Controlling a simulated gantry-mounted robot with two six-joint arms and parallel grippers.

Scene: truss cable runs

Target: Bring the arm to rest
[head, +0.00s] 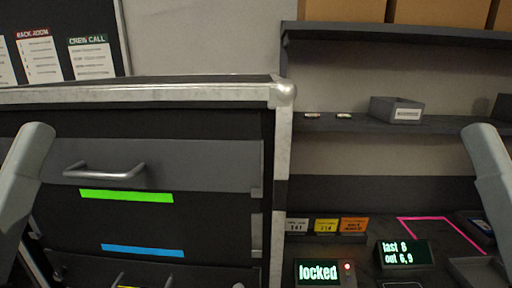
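My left arm (24,170) shows as a pale grey link at the left edge, in front of a black case with metal edging (150,93). My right arm (488,165) shows as a pale grey link at the right edge, in front of the shelving. Both links slant downward and outward out of the picture. Neither gripper's fingers are in view, so I cannot see whether they hold anything.
The case has a drawer handle (104,172), a green strip (126,196) and a blue strip (142,250). At right, a shelf holds a grey bin (396,110). Below are a "locked" display (318,272), another display (405,253) and a pink outline (440,219).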

